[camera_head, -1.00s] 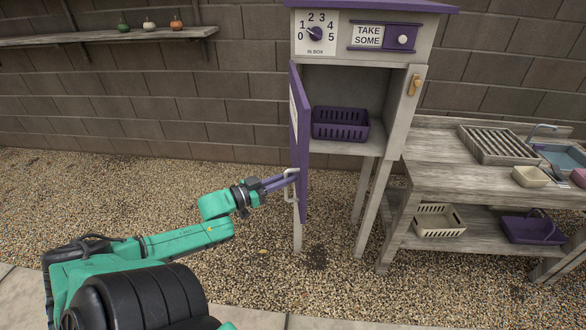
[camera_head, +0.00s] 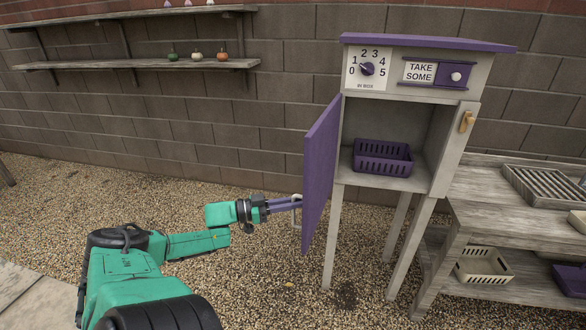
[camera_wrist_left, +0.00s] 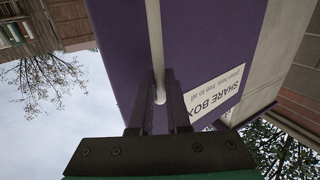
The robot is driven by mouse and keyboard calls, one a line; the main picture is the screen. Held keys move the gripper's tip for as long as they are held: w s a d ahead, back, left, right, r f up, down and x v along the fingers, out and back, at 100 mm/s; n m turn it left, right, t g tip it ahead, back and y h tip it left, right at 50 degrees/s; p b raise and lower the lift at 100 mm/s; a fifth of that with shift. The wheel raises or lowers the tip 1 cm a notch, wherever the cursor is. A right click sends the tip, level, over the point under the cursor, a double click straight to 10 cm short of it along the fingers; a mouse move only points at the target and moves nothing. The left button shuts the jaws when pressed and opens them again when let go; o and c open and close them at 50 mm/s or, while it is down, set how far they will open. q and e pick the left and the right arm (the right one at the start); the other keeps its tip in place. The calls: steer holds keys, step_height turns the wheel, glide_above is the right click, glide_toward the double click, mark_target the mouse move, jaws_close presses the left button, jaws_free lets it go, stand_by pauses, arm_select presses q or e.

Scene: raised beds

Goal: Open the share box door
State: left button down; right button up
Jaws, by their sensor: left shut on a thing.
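The share box (camera_head: 405,70) is a grey cabinet on legs with a purple roof. Its purple door (camera_head: 321,172) stands swung open on the left side, and the inside shows. My left gripper (camera_head: 298,203) is shut on the white door handle (camera_head: 297,225) at the door's left edge. In the left wrist view the fingers (camera_wrist_left: 160,92) close around the pale handle bar (camera_wrist_left: 155,40), in front of the purple door face (camera_wrist_left: 118,45) with its "SHARE BOX" sign (camera_wrist_left: 214,94). My right gripper is not in view.
A purple basket (camera_head: 382,158) sits inside the box. A wooden bench (camera_head: 490,225) with a cream basket (camera_head: 484,266) below stands close at the right. A wall shelf (camera_head: 130,65) holds small pumpkin-like items. Gravel in front of the box is clear.

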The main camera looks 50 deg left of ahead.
arm_select(q)
steer(key=c, duration=0.9)
jaws_free()
steer(key=shift+c, duration=0.2)
steer(key=shift+o, duration=0.3)
steer(key=shift+w, duration=0.15)
steer(key=p+v, duration=0.1)
steer(key=v, duration=1.3)
steer(key=shift+s, duration=0.25)
steer(key=shift+a+f, duration=0.1)
steer(key=shift+a, duration=0.05)
